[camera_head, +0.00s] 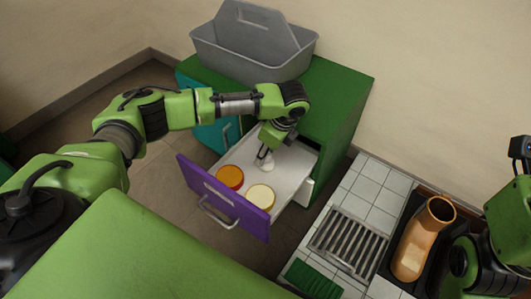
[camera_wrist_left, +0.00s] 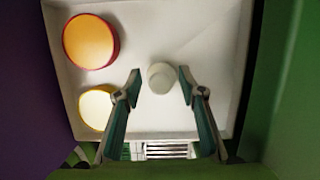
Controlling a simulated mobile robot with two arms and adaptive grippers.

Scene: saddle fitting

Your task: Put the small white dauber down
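The small white dauber (camera_wrist_left: 161,77) is between the fingers of my left gripper (camera_wrist_left: 159,77) in the left wrist view, with a gap on each side. My left gripper (camera_head: 264,155) is open and reaches down into the pulled-out drawer (camera_head: 293,158). In the head view the white dauber (camera_head: 267,165) is just under the fingers and partly hidden. It appears to stand on the drawer floor, but its base is hard to make out. My right arm shows at the right edge of the head view; its gripper is out of sight.
An orange-lidded round tin (camera_head: 230,177) and a cream-lidded one (camera_head: 261,196) sit near the drawer's purple front (camera_head: 222,197). A grey caddy (camera_head: 252,45) stands on the green cabinet (camera_head: 340,88). A tan boot-shaped piece (camera_head: 424,238) lies on the right beside a metal grate (camera_head: 347,240).

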